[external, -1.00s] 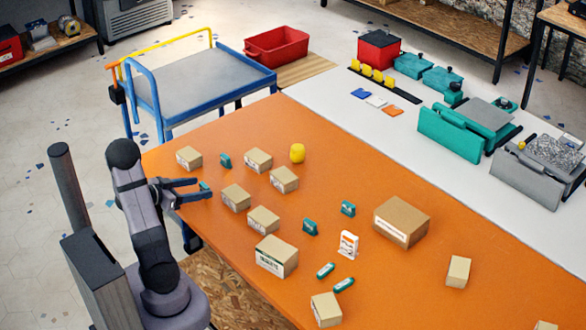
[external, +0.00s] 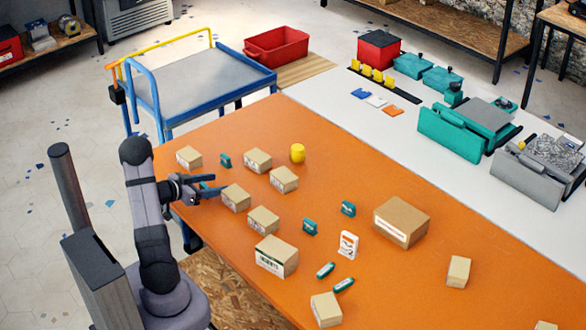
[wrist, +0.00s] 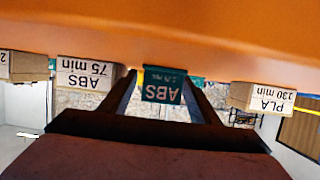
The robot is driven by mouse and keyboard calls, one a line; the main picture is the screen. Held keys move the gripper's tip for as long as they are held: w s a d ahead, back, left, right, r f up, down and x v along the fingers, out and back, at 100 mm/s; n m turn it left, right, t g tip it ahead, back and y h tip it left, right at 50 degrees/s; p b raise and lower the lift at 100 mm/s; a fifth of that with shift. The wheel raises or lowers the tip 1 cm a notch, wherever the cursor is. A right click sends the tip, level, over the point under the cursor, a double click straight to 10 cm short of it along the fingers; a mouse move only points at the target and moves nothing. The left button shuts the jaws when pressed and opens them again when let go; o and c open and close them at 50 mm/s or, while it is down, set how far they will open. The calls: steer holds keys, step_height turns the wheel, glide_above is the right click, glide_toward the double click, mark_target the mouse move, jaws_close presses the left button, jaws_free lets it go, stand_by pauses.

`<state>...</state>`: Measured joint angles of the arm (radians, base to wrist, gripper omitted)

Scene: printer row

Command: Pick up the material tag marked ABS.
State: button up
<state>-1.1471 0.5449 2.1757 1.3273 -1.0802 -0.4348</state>
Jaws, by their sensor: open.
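My gripper (wrist: 162,78) is open, with one dark finger on each side of the tag. I cannot tell whether either finger touches it. In the external view my gripper (external: 213,185) is low at the table's left edge, and the teal tag (external: 205,185) shows partly between its fingers.
In the wrist view, a carton marked ABS 75 min (wrist: 88,73) and one marked PLA 130 min (wrist: 263,98) flank the tag. The orange table (external: 330,190) also holds several cartons, other teal tags and a yellow cylinder (external: 297,153). A large carton (external: 401,222) stands farther right.

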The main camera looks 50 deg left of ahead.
steer(key=c, duration=1.1)
step_height(320, 180, up, 10)
steer(key=p, duration=0.2)
